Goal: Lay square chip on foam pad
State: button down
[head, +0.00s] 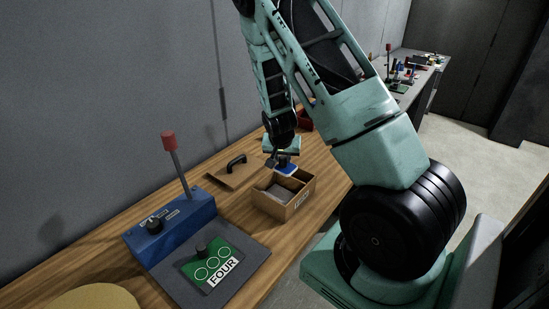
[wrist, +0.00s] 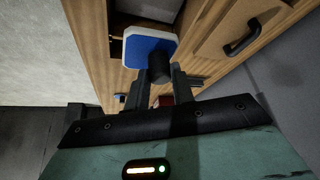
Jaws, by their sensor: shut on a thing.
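The square chip (head: 287,170) is blue with a white edge and has a black post on it. My gripper (head: 278,161) is shut on the post, and the chip hangs over the back part of an open wooden box (head: 297,208). In the wrist view the chip (wrist: 148,47) sits just beyond the fingertips of my gripper (wrist: 160,78), looking roughly square to them. A grey pad that looks like the foam pad (head: 275,192) lies in the box's front compartment. The chip appears above the box, apart from this pad; the exact height is unclear.
A wooden lid with a black handle (head: 232,172) lies left of the box. A blue unit (head: 170,228) with a red-topped lever stands nearer, beside a dark mat (head: 250,252) with a green plate marked FOUR. A red object (head: 305,122) is partly hidden behind my arm.

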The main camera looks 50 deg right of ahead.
aim_at(282, 169)
jog(key=shift+f, duration=0.1)
dwell(0.4)
jog(key=shift+f+b, duration=3)
jog(key=shift+f, duration=0.2)
jog(key=shift+f+b, duration=2.9)
jog(key=shift+f, duration=0.4)
jog(key=c, duration=1.1)
grip_release()
jog(key=shift+s+a+r, duration=0.1)
jog(key=shift+a+r, duration=0.1)
jog(key=shift+r, duration=0.35)
jog(key=p+v, duration=0.1)
jog(key=v, duration=1.5)
jog(key=shift+s+a+r, duration=0.1)
jog(key=shift+a, duration=0.05)
